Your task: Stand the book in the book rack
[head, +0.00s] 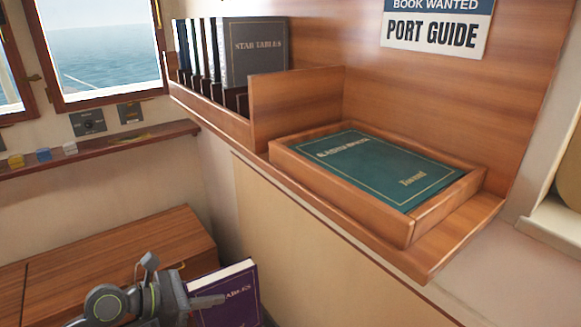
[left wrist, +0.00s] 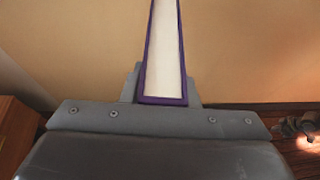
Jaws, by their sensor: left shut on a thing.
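A purple book (head: 232,292) with gold lettering ending in "ABLES" is at the bottom of the head view, its lower part cut off. My left gripper (head: 203,299) is shut on it. In the left wrist view the book (left wrist: 164,55) shows its cream page edges between purple covers, edge-on between the jaws. The book rack (head: 215,112) is on the wooden shelf above and beyond the gripper. It holds several upright dark books, the nearest a grey "STAR TABLES" book (head: 255,55). The gripper and purple book are below shelf level, apart from the rack. My right gripper is not in view.
A wooden tray (head: 410,228) right of the rack holds a flat green book (head: 375,168). A wooden divider (head: 293,100) stands between rack and tray. A sign (head: 437,28) reads "BOOK WANTED PORT GUIDE". A wooden cabinet (head: 120,255) is at lower left.

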